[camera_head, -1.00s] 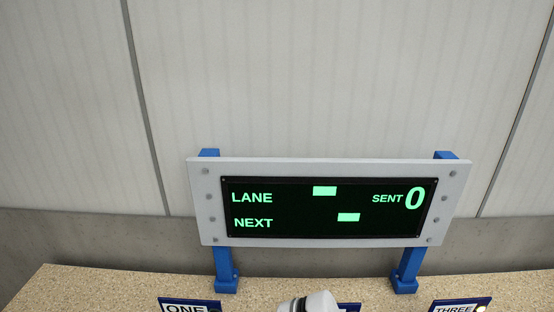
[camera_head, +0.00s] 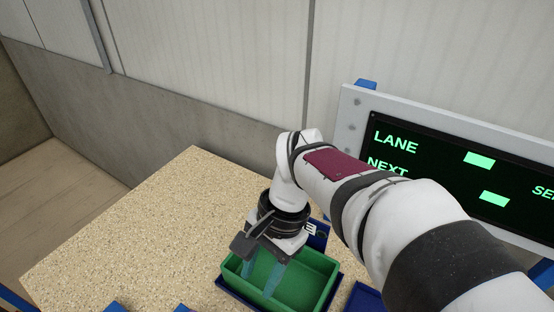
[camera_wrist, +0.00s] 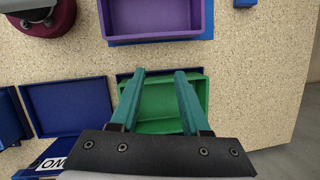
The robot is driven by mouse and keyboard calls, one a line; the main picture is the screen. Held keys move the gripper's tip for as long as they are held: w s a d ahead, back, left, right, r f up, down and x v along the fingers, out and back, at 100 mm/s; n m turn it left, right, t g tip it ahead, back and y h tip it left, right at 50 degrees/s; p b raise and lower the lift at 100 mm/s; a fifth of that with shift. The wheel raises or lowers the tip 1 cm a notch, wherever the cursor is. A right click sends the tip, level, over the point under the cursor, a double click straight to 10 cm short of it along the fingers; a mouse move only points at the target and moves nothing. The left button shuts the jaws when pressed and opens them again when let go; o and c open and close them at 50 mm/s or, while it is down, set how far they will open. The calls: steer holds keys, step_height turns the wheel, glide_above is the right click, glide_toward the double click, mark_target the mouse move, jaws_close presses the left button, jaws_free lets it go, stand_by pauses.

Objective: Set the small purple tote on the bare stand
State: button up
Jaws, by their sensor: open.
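A purple tote (camera_wrist: 160,36) is at the top of the wrist view, partly cut off, on a blue base; it is not seen in the head view. My gripper (camera_head: 258,277) is open over a green tote (camera_head: 325,290), with nothing clearly between its teal fingers. In the wrist view, my gripper (camera_wrist: 159,74) shows its fingers spread across the green tote (camera_wrist: 160,125), apart from the purple one. I cannot tell whether the fingers touch the green tote. An empty blue stand (camera_wrist: 67,107) with a raised rim lies left of the green tote.
A maroon round object (camera_wrist: 38,22) is at the wrist view's top left. A sign reading ONE (camera_wrist: 50,163) stands by the empty stand. A display board (camera_head: 470,165) rises behind the speckled table (camera_head: 150,220), whose left part is clear in the head view.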

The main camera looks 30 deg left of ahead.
steer(key=s+a+f+n+g+h, duration=0.1)
steer(key=s+a+f, duration=0.25)
steer(key=a, duration=0.35)
steer(key=s+a+f+n, duration=0.1)
steer(key=s+a+f, duration=0.1)
steer(key=s+a, duration=0.35)
steer(key=x, duration=1.5)
steer(key=shift+s, duration=0.35)
jaws_close()
